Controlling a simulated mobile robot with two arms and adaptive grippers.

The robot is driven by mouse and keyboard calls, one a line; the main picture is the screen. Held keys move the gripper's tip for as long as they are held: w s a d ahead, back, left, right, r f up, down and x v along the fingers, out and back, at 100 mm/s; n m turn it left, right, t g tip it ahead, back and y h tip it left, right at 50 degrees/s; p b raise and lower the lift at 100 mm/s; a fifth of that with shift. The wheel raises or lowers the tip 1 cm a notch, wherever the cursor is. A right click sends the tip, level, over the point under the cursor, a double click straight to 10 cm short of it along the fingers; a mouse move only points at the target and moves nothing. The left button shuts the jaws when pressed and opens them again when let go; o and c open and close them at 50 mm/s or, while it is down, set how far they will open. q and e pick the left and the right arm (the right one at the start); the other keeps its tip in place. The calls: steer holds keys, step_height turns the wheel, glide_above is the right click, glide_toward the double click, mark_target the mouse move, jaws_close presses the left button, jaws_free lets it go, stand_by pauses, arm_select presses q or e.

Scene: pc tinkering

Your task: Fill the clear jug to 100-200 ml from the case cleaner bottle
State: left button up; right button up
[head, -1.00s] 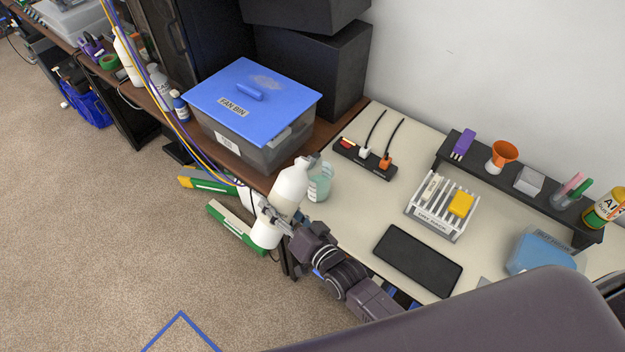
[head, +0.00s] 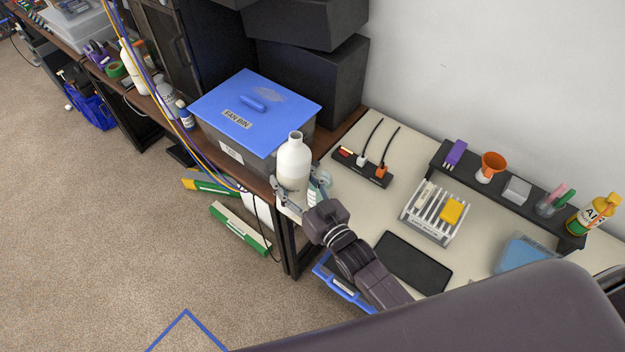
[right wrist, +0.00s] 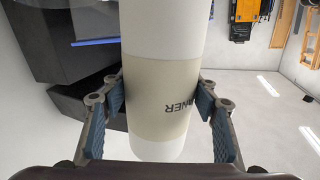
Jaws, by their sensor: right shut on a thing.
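The white case cleaner bottle (head: 294,160) stands upright in my right gripper (head: 298,195), at the left front corner of the light desk. In the right wrist view, both fingers press on the sides of the bottle (right wrist: 160,105), around its beige label; part of the label's lettering shows upside down. The clear jug (head: 323,179) is on the desk just right of and behind the bottle, mostly hidden by the bottle and gripper. Its fill level cannot be read. My left gripper is not in view.
A bin with a blue lid (head: 255,105) stands left of the bottle on the brown desk. A power strip (head: 362,167), a dry rack (head: 435,212) and a black tablet-like slab (head: 413,262) lie on the light desk. A dark shelf (head: 510,195) runs along the wall.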

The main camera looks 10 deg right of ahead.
mark_target(281, 179)
step_height(281, 179, up, 3)
steer(key=shift+d+f+p, duration=0.1)
steer(key=shift+p, duration=0.65)
steer(key=shift+n, duration=0.8)
steer(key=s+a+r+p, duration=0.2)
steer(key=a+r, duration=0.1)
steer(key=shift+r, duration=0.15)
arm_select(q)
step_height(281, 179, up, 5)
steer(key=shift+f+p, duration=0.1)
steer(key=shift+p, duration=0.2)
arm_select(e)
steer(key=shift+s+a+r, duration=0.3)
steer(key=shift+a, duration=0.2)
steer(key=shift+f, duration=0.1)
